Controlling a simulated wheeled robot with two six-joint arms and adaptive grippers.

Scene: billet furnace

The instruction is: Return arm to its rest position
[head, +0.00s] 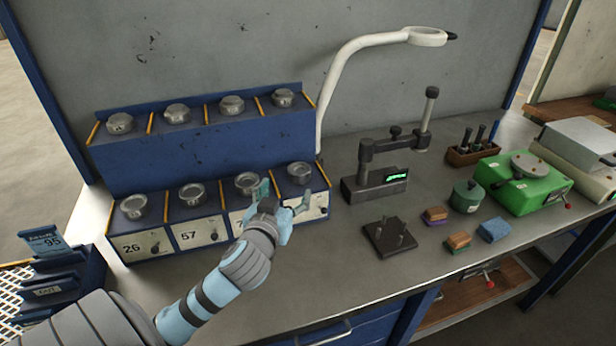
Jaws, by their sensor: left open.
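My left arm comes in from the lower left. Its gripper (283,200) is open, with its two fingers apart, in front of the right half of the lower row of the blue rack (200,160). Nothing shows between the fingers. A round metal piece (247,183) sits on the rack just behind the left finger, and another metal piece (300,173) sits behind the right finger. I cannot tell whether the fingers touch the rack. The arm hides part of the numbered front plates; 26 and 57 are readable. My right gripper is not in view.
A lamp arm (345,70) rises behind the rack's right end. A measuring stand (375,175), a dark pegged plate (390,237), small blocks (435,215), a green machine (523,182) and a blue tray (60,265) stand around. The bench front is mostly clear.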

